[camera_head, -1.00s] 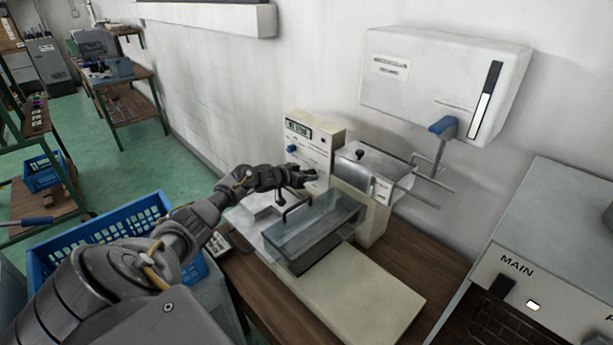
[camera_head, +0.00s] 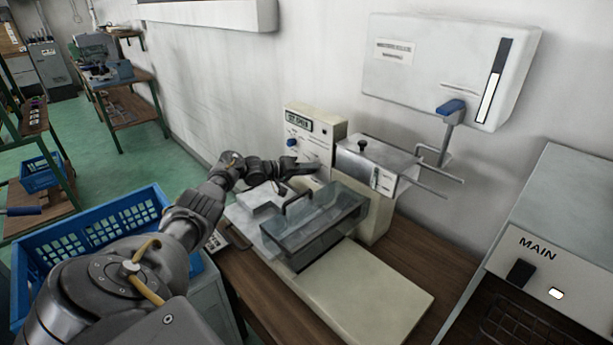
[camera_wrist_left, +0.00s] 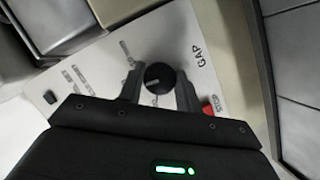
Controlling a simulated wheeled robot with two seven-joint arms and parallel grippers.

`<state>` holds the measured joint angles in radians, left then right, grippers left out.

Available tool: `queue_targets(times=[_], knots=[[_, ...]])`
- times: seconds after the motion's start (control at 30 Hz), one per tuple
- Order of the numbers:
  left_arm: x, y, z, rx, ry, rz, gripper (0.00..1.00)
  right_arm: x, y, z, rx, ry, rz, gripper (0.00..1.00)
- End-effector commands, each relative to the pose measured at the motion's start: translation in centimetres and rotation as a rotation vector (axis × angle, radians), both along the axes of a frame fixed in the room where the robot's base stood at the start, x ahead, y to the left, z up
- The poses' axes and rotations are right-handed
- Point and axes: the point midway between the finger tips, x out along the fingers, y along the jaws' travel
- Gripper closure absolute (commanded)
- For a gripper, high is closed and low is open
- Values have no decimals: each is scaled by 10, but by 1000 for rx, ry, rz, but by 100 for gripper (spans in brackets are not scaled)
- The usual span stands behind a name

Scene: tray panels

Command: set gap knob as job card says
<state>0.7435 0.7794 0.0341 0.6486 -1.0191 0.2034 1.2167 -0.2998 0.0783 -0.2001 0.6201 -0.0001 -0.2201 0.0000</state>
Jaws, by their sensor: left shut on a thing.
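The gap knob (camera_wrist_left: 159,78) is a round black knob with a pale pointer line, beside the printed word GAP on a pale panel in the left wrist view. My left gripper (camera_wrist_left: 158,92) has a finger on each side of it and is shut on it. In the head view my left gripper (camera_head: 312,169) is at the front panel of the cream machine (camera_head: 308,143), hiding the knob there. A small display (camera_head: 299,120) is at the panel's top; its text is too small to read surely. I cannot make out a job card. My right gripper is not in view.
A red STOP button (camera_wrist_left: 211,105) sits close to the right finger. A clear cover with a handle (camera_head: 318,218) stands just below my gripper. A metal box with rods (camera_head: 375,165) is to the right. A blue crate (camera_head: 100,235) lies under my arm.

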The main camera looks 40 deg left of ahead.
Motion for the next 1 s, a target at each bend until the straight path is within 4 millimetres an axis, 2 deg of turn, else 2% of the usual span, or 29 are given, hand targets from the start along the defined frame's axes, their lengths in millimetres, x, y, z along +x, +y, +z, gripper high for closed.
queue_targets(times=[0.03, 0.3, 0.87, 0.9, 1.0], knots=[[0, 1, -3, -24, 0, 2, 89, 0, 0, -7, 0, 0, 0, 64], [0, 1, -1, -116, 9, 2, 89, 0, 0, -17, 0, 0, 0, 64], [0, 2, 1, -140, 11, 3, 89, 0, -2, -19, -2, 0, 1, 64], [0, 2, 1, -139, 10, 3, 61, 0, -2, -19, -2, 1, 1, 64], [0, 1, 0, -139, 11, 2, 48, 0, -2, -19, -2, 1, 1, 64]])
